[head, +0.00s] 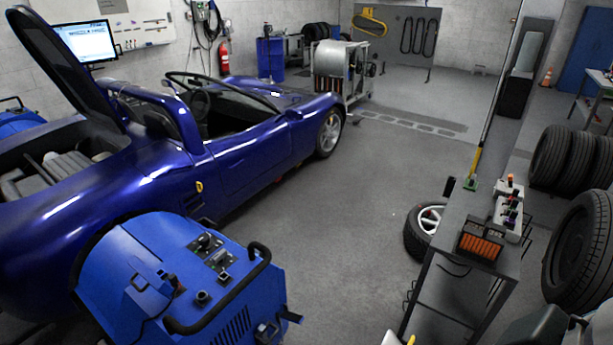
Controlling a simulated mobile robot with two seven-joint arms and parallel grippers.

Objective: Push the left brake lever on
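A blue dynamometer unit (240,290) stands at the lower left, against the rear wheel area of the blue car (240,145). Its top has a dark control panel (212,262) with several small black knobs or levers. Another small black fitting (168,280) sits left of the panel. I cannot tell which of these parts is the left brake lever, or its position. Part of a second blue unit (18,118) shows beyond the car at the far left. Neither of my grippers can be made out.
Black handles (262,255) stick up at the unit's edges. A narrow dark bench (470,212) with an orange-fronted box (481,243) stands to the right, a wheel (420,240) beside it. Tires (585,250) line the far right. The floor (340,230) between unit and bench is clear.

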